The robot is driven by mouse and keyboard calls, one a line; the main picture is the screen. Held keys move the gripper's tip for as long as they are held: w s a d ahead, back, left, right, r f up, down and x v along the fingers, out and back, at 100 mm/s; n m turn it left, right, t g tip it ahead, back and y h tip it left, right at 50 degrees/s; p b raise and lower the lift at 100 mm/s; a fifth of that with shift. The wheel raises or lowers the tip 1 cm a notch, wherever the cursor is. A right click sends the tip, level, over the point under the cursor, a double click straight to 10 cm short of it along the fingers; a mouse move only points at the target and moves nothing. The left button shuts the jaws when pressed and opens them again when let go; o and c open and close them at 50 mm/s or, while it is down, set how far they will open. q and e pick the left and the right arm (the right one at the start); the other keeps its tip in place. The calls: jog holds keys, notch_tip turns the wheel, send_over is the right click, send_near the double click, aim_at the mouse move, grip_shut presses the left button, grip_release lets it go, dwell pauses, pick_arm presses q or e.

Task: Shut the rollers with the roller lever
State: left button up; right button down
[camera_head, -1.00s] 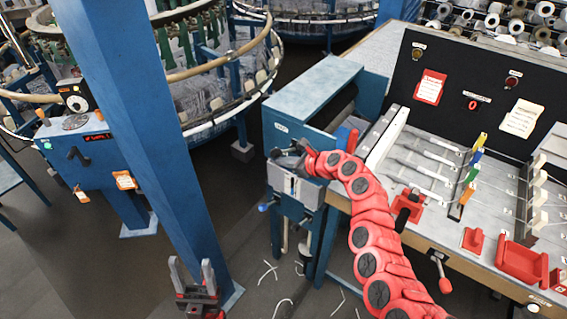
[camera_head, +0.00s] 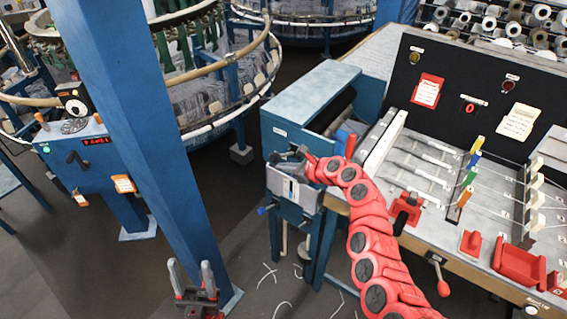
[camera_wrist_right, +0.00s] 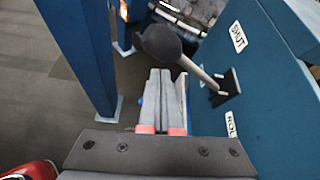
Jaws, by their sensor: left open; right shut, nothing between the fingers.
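The roller lever (camera_wrist_right: 190,62) shows in the right wrist view, with a dark round knob and a pale shaft. The shaft runs down right to a dark slot in a blue panel (camera_wrist_right: 262,70), beside a "SHUT" label. My right gripper (camera_wrist_right: 160,72) is shut and empty, its fingertips just below the knob; I cannot tell whether they touch it. In the head view my right gripper (camera_head: 291,158) is at the front end of the blue roller housing (camera_head: 312,90). A dark roller (camera_head: 335,112) shows partly in that housing. My left gripper (camera_head: 192,275) is open, low near the blue post.
A bench (camera_head: 430,170) with red fittings and yarn guides lies right of the housing. A circular loom (camera_head: 215,85) stands behind left. Dark floor is open between post and bench.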

jog(key=s+d+r+b, duration=0.2)
jog(key=s+d+b, duration=0.1)
jog(key=s+d, duration=0.2)
jog(key=shift+s+d+r, duration=0.15)
jog(key=shift+s+d, duration=0.05)
jog(key=shift+d, duration=1)
